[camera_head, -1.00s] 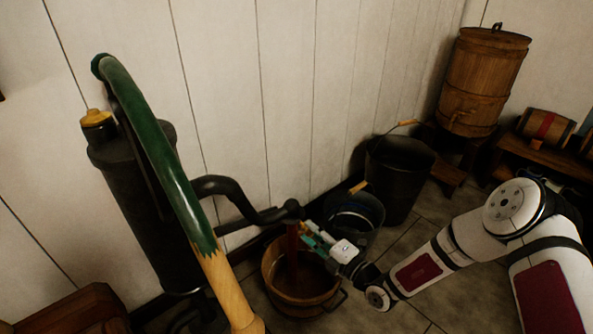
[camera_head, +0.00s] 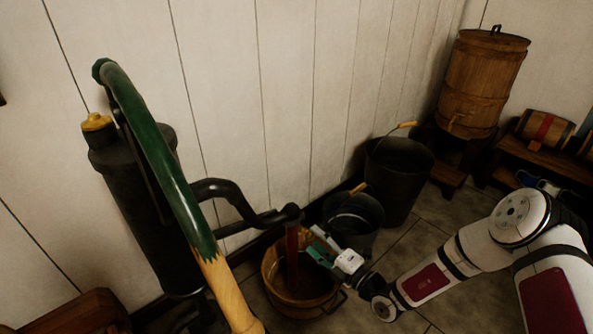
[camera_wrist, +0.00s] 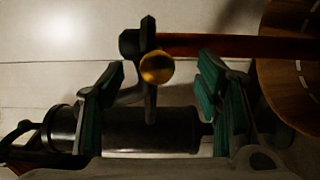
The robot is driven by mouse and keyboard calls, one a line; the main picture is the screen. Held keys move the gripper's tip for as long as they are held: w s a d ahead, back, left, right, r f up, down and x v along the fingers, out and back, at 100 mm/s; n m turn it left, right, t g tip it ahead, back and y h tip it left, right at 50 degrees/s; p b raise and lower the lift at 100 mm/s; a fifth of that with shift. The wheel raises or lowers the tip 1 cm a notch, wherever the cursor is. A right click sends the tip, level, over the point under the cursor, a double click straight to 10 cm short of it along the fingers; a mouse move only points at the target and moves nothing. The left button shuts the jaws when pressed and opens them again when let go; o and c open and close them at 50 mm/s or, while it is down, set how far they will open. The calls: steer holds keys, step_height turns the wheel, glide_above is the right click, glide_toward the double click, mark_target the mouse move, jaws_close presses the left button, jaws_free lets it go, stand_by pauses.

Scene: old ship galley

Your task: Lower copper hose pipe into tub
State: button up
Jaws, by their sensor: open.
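The copper hose pipe (camera_head: 292,250) is a reddish-brown tube hanging upright below the black pump spout (camera_head: 270,216). Its lower part appears inside the rim of the wooden tub (camera_head: 272,296). In the wrist view, the pipe (camera_wrist: 225,45) runs sideways from the spout end, beside a brass knob (camera_wrist: 157,67), towards the tub (camera_wrist: 285,88). My gripper (camera_head: 314,246) is just right of the pipe, above the tub. In the wrist view, my gripper's (camera_wrist: 158,95) green-padded fingers are wide apart with the pipe outside them. Nothing is held.
The black pump (camera_head: 150,215) with its green and wooden handle (camera_head: 165,160) stands at left. A small dark bucket (camera_head: 355,220) and a larger bucket (camera_head: 400,175) stand behind my gripper. A barrel (camera_head: 482,85) is at back right. Floor in front of the buckets is clear.

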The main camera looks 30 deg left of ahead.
steer(key=p+v, duration=0.2)
steer(key=v, duration=0.7)
steer(key=shift+p, duration=0.3)
steer(key=shift+r, duration=0.15)
steer(key=s+d+r+n+g+h, duration=0.15)
steer(key=s+r+n+g, duration=0.25)
steer(key=r+n, duration=0.45)
steer(key=s+d+r+n+g+h, duration=0.1)
steer(key=s+d+r+n+g, duration=0.25)
steer(key=r+n, duration=0.45)
steer(key=s+d+r+n+g+h, duration=0.1)
steer(key=s+d+r+n+g, duration=0.2)
steer(key=r+n, duration=0.55)
steer(key=s+d+r+n+t+h, duration=0.2)
steer(key=s+d+r+n+h, duration=0.25)
steer(key=s+d, duration=0.3)
steer(key=s+d+r+n+t+h, duration=0.1)
steer(key=s+d+r+n+h, duration=0.3)
steer(key=s+d, duration=0.4)
steer(key=s+d+r+n+t+h, duration=0.2)
steer(key=s+d+n+h, duration=0.35)
steer(key=d, duration=0.45)
step_height(320, 180, up, 38)
steer(key=t+p, duration=0.4)
steer(key=p, duration=3.1)
steer(key=shift+s+n+p, duration=0.25)
steer(key=shift+n+p, duration=0.05)
steer(key=shift+n, duration=0.1)
